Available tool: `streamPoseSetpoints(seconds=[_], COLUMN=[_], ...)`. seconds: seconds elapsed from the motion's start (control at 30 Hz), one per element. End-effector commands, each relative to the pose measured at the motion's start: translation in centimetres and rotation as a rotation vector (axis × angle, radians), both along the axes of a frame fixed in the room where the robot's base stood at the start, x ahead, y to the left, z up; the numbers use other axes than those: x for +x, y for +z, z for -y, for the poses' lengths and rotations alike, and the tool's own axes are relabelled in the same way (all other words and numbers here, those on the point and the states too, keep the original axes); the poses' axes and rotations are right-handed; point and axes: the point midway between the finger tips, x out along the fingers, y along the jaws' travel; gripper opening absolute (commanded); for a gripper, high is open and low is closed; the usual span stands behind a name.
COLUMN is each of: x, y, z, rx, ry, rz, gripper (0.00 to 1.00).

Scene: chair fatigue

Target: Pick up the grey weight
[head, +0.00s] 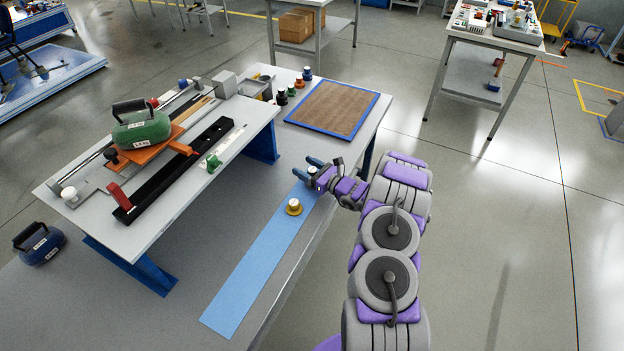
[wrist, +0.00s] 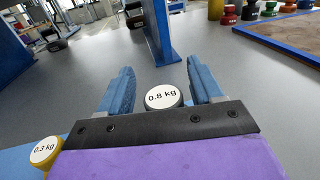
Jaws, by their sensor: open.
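A yellow weight (head: 294,207) marked 0.3 kg (wrist: 46,151) stands on the blue strip, outside the fingers.
The blue strip (head: 240,290) lies along the table. A raised bench (head: 90,225) carries a green kettlebell weight (head: 141,130) on an orange slide; its blue leg (wrist: 158,30) rises beyond my fingers. A brown board (head: 333,107) and several coloured weights (head: 292,91) are at the back.

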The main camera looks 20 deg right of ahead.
Motion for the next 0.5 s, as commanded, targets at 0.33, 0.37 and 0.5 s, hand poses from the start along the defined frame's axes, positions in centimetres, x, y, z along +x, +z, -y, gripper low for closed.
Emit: streamPoseSetpoints(seconds=[0.33, 0.37, 0.5], x=[-0.03, -0.03, -0.02], y=[-0.04, -0.04, -0.04], z=[0.39, 0.39, 0.39], rx=[0.004, 0.004, 0.004], ry=[-0.001, -0.001, -0.002], rz=[0.000, 0.000, 0.000], gripper=[0.48, 0.45, 0.32])
